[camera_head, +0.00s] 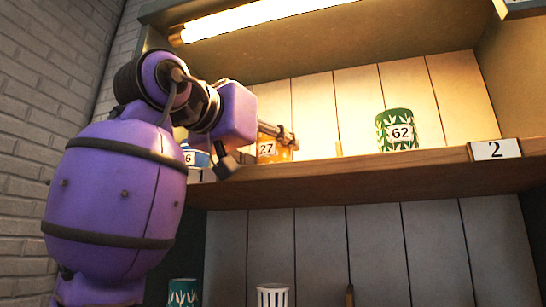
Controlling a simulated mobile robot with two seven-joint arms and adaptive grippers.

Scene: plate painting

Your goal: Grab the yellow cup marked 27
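The yellow-orange cup marked 27 (268,150) stands on the upper wooden shelf, left of centre, and is partly covered by my gripper. The gripper looks open; whether the upper finger touches the cup cannot be told.
A blue cup (197,158) marked with a 6 stands close left, partly hidden by my arm. A green cup marked 62 (397,131) stands right on the upper shelf (400,167). A teal cup (183,292) and a striped cup (272,295) are below. A lamp (265,14) hangs above.

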